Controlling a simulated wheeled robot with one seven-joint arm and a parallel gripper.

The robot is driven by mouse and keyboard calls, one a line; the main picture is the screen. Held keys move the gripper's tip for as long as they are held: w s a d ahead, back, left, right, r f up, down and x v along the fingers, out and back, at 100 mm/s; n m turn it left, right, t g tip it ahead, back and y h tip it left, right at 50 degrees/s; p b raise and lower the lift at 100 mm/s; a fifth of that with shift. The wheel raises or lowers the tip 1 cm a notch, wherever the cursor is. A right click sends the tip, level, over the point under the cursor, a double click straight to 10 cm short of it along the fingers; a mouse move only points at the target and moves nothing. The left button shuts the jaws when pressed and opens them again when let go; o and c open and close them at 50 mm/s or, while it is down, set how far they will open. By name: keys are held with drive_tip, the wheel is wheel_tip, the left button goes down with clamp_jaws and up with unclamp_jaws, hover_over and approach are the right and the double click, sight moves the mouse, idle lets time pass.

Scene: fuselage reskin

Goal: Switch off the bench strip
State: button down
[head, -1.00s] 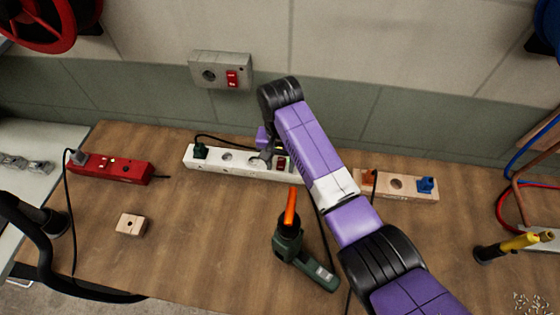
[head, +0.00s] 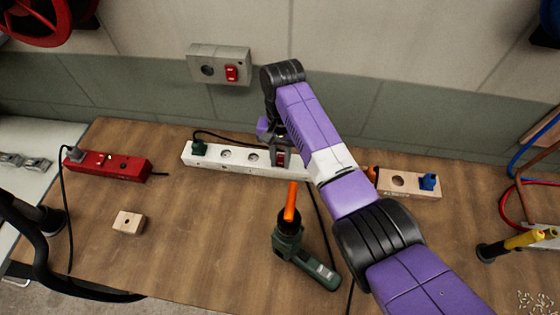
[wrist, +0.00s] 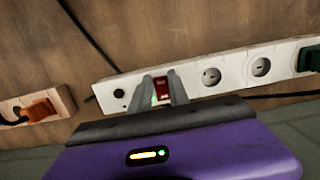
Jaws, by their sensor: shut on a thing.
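The white power strip (head: 220,166) lies along the back of the bench, with a green plug (head: 199,148) in its left end and round sockets along its top. Its red rocker switch (wrist: 161,88) shows between my fingers in the wrist view, with a small green glow at its left side. My gripper (head: 280,157) is over the switch from above, its two grey fingers (wrist: 163,90) on either side of it, shut on it. In the head view the fingers partly hide the switch. Which way the rocker is tilted I cannot tell.
A red strip (head: 108,164) lies at left and a wooden strip (head: 410,183) with a blue plug at right. A green tool with an orange tip (head: 290,235) lies in front of the white strip. A wall box (head: 220,66) has another red switch.

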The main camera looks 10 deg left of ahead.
sight(282, 157)
drive_tip(key=shift+w+f+g+b, duration=0.15)
drive_tip(key=shift+w+g+b, duration=0.2)
drive_tip(key=shift+b, duration=0.4)
drive_tip(key=shift+s+r+g, duration=0.1)
drive_tip(key=shift+r+g, duration=0.15)
drive_tip(key=shift+g, duration=0.1)
drive_tip(key=c, duration=1.2)
unclamp_jaws()
drive_tip(key=shift+c, duration=0.2)
drive_tip(key=v, duration=0.8)
drive_tip(key=shift+b, duration=0.4)
drive_tip(key=shift+s+d+f, duration=0.1)
